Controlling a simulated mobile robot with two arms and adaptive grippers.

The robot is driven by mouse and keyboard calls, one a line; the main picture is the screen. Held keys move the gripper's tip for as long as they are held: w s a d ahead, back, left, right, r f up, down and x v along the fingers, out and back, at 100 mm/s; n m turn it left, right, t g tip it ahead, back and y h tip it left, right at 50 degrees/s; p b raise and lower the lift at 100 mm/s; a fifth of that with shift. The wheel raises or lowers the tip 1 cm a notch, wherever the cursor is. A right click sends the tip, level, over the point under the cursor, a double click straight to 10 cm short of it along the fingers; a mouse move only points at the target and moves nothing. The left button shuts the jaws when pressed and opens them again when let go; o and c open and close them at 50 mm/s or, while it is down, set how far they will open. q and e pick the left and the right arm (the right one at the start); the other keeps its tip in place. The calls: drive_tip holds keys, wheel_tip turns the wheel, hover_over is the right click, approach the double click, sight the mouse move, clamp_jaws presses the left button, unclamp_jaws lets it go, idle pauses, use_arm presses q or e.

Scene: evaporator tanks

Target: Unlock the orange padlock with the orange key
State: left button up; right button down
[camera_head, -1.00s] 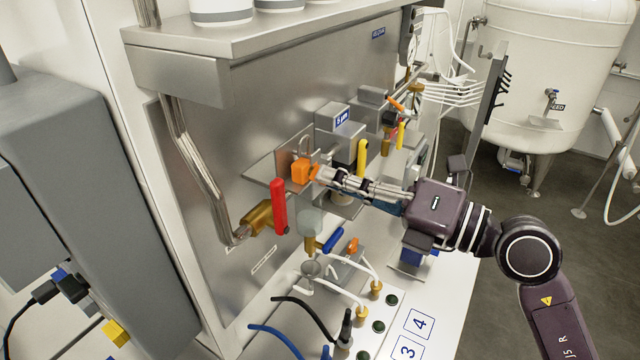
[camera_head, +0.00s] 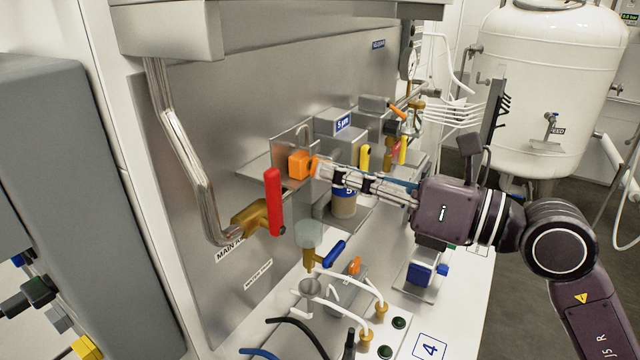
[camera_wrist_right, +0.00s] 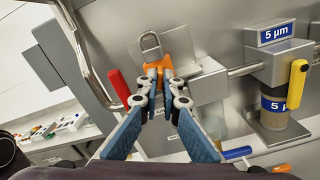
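The orange padlock (camera_head: 299,164) hangs by its grey shackle on a metal bracket plate on the steel panel. It also shows in the right wrist view (camera_wrist_right: 157,64), beyond my fingertips. My right gripper (camera_head: 319,168) reaches in from the right, with its fingers converging on a small orange piece at the padlock's near side. This piece appears to be the orange key (camera_head: 314,166), held against the padlock. In the right wrist view the fingertips (camera_wrist_right: 159,80) largely hide the key, so its depth and turn cannot be told. My left gripper is out of view.
A red valve handle (camera_head: 273,202) stands just left of the padlock. A filter housing marked 5 µm (camera_head: 342,123) and a yellow handle (camera_head: 364,160) are close behind and right. Hoses and a blue-handled valve (camera_head: 333,253) are below.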

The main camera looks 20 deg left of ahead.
idle(0.3)
drive_tip(key=c, duration=2.1)
unclamp_jaws()
drive_tip(key=shift+d, duration=0.1)
drive_tip(key=d+b, duration=0.1)
drive_tip(key=d, duration=0.2)
drive_tip(key=s+d+b, duration=0.1)
drive_tip(key=d, duration=0.1)
drive_tip(key=shift+d, duration=0.4)
